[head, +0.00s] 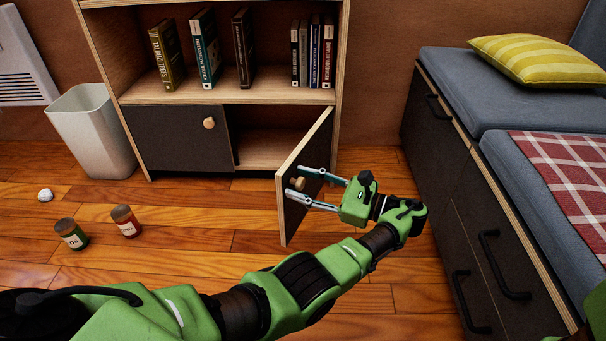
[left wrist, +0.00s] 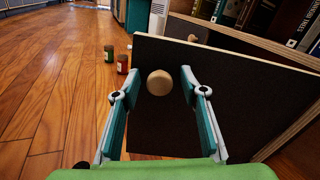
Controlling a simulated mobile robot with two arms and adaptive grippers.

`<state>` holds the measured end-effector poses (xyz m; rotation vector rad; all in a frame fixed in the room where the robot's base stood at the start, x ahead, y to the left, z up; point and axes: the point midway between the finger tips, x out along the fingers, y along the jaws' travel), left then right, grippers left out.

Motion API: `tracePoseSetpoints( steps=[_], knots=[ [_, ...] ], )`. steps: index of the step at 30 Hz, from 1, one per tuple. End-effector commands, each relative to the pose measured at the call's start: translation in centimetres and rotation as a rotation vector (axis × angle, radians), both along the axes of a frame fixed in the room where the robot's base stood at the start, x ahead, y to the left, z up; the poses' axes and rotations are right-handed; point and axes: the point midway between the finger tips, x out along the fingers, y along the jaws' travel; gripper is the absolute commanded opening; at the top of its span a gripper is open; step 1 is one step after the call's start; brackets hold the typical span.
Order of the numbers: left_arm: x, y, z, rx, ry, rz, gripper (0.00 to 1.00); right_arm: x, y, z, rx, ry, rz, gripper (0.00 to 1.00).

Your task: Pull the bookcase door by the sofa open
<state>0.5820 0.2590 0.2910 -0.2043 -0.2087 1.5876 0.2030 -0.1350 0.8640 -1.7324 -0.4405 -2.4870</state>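The bookcase's right door (head: 292,215), on the side by the sofa, stands swung well out from the front, with its free edge toward me. Its round wooden knob (head: 299,184) is on the outer face. My left gripper (head: 296,181) is open, with one finger on each side of the knob. In the left wrist view, the knob (left wrist: 159,83) shows between the spread fingertips (left wrist: 158,77), with a gap to each finger. The dark door panel (left wrist: 230,95) fills much of that view. My right gripper is not in view.
The left bookcase door (head: 175,138) is shut. Books (head: 245,48) stand on the shelf above. The sofa (head: 470,100) with drawers is at right. A white bin (head: 92,130), two jars (head: 71,234) (head: 125,221) and a small white object (head: 45,195) are on the floor at left.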

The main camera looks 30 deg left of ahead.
Motion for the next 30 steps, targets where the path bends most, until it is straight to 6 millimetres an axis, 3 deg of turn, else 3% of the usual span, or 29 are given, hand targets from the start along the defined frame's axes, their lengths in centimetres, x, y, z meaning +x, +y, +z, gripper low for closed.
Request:
tracePoseSetpoints(
  steps=[7, 18, 30],
  knots=[
    [-0.1, 0.0, 2.4, -0.002, -0.003, 0.001, 0.39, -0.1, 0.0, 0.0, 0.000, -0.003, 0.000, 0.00],
    [-0.1, 0.0, 8.6, 0.000, -0.001, 0.002, 0.39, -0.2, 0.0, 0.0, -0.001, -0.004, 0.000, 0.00],
    [-0.1, 0.0, 9.7, 0.000, 0.002, 0.002, 0.39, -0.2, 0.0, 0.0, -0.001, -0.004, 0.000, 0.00]
  ],
)
